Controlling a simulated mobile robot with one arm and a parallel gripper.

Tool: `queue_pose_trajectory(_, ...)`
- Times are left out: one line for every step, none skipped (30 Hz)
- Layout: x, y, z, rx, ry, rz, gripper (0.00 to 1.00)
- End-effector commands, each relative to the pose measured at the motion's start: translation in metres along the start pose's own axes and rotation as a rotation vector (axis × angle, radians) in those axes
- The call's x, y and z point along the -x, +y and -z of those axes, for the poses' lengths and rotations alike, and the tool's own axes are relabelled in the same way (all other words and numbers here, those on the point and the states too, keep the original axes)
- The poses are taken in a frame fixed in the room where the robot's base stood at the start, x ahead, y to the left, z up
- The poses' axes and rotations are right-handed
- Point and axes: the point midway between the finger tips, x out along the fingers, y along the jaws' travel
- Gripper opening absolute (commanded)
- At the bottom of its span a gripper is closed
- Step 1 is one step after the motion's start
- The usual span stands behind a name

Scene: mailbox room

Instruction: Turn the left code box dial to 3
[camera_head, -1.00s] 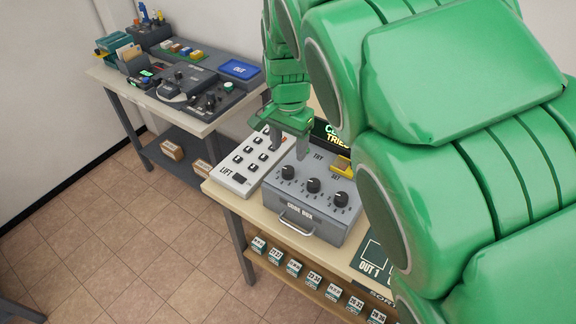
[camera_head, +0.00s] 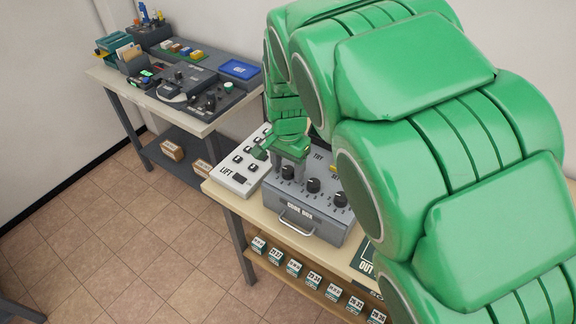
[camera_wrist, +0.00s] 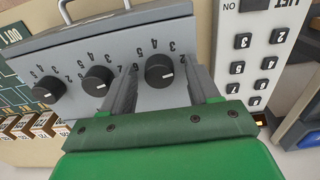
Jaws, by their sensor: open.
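The grey code box (camera_head: 308,222) stands on the near table and has three black dials in a row. Its left dial (camera_head: 288,173) also shows in the wrist view as the rightmost dial (camera_wrist: 160,71), with numbers around it. A pale mark on this dial points roughly right in that view; I cannot tell the exact setting. My gripper (camera_head: 289,166) is above the left dial, pointing down. In the wrist view my gripper (camera_wrist: 164,78) is open, with one finger on each side of the left dial. Contact cannot be told.
The middle dial (camera_head: 313,186) and right dial (camera_head: 340,200) are close by. The white LIFT keypad (camera_head: 240,177) stands just left of the box. The box's handle (camera_head: 297,221) is at its front. Another table with devices and a blue tray (camera_head: 240,69) is behind.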

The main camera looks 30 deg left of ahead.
Motion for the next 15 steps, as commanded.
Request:
queue_pose_trajectory(0.0001, 0.0001, 0.0000, 0.000, 0.000, 0.000, 0.61)
queue_pose_trajectory(0.0002, 0.0001, 0.0000, 0.000, 0.000, 0.000, 0.61)
queue_pose_trajectory(0.0002, 0.0001, 0.0000, 0.000, 0.000, 0.000, 0.56)
queue_pose_trajectory(0.0003, 0.0002, 0.0000, 0.000, 0.000, 0.000, 0.51)
queue_pose_trajectory(0.0003, 0.0002, -0.0001, 0.000, 0.000, 0.000, 0.47)
queue_pose_trajectory(0.0003, 0.0002, -0.0001, 0.000, -0.001, 0.000, 0.41)
queue_pose_trajectory(0.0003, 0.0003, -0.0001, 0.000, -0.001, 0.000, 0.36)
queue_pose_trajectory(0.0004, 0.0003, -0.0001, 0.000, -0.001, 0.000, 0.32)
queue_pose_trajectory(0.0004, 0.0003, -0.0001, -0.001, -0.001, 0.000, 0.25)
queue_pose_trajectory(0.0004, 0.0003, -0.0001, -0.001, -0.001, 0.000, 0.21)
queue_pose_trajectory(0.0004, 0.0003, -0.0001, -0.001, -0.001, 0.000, 0.16)
queue_pose_trajectory(0.0004, 0.0003, -0.0002, -0.001, -0.001, 0.000, 0.10)
queue_pose_trajectory(0.0004, 0.0003, -0.0002, -0.001, -0.001, 0.000, 0.06)
queue_pose_trajectory(0.0004, 0.0002, -0.0001, -0.001, -0.001, 0.000, 0.05)
queue_pose_trajectory(0.0004, 0.0002, -0.0001, 0.000, -0.001, 0.000, 0.05)
